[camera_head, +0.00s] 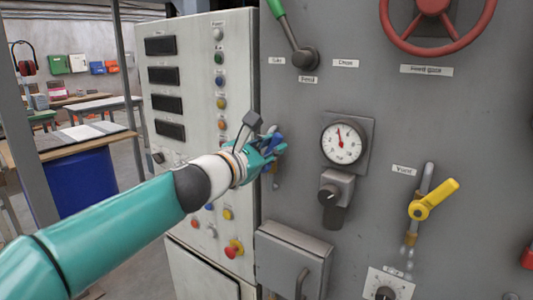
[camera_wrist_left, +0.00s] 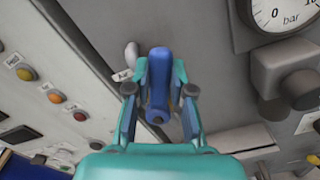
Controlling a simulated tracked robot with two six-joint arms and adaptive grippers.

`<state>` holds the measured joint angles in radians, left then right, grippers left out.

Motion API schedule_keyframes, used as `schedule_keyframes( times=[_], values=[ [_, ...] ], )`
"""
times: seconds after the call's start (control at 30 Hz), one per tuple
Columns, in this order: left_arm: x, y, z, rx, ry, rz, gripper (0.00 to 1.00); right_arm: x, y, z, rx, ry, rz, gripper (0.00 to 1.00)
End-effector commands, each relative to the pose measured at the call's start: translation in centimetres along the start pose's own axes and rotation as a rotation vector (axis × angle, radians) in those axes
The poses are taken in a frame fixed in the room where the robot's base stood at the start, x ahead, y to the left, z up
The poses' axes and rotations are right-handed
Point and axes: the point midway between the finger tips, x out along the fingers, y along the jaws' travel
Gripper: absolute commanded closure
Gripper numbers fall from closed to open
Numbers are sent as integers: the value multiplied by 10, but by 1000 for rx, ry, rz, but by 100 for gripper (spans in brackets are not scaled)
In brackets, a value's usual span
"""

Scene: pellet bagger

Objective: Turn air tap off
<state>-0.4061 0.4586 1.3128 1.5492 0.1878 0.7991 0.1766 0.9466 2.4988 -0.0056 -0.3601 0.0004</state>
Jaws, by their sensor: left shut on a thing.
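The air tap's blue handle (camera_wrist_left: 159,75) stands between the two fingers of my left gripper (camera_wrist_left: 160,92) in the left wrist view, running lengthwise along the picture. The fingers are shut on it from both sides. In the head view my left gripper (camera_head: 266,158) is at the left edge of the grey machine panel, and only bits of the blue handle (camera_head: 279,147) show past the fingers. A short grey pipe (camera_head: 275,182) shows just below. The tap's body is mostly hidden behind the gripper. My right gripper is not in view.
A pressure gauge (camera_head: 342,143) and a black-knobbed regulator (camera_head: 333,190) are right of the gripper. A yellow-handled valve (camera_head: 434,199) is further right. A button cabinet (camera_head: 203,92) stands to the left, a grey box (camera_head: 293,257) below, and a green-handled lever (camera_head: 291,35) above.

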Motion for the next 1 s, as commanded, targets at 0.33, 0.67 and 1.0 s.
schedule_keyframes(
  times=[0.33, 0.67, 1.0],
  values=[
    [0, -10, -2, 139, 2, -2, 100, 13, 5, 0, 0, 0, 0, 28],
    [0, -11, -2, 153, 3, -3, 100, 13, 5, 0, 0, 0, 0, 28],
    [1, -11, -2, 152, 2, -3, 52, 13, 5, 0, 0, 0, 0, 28]
  ],
)
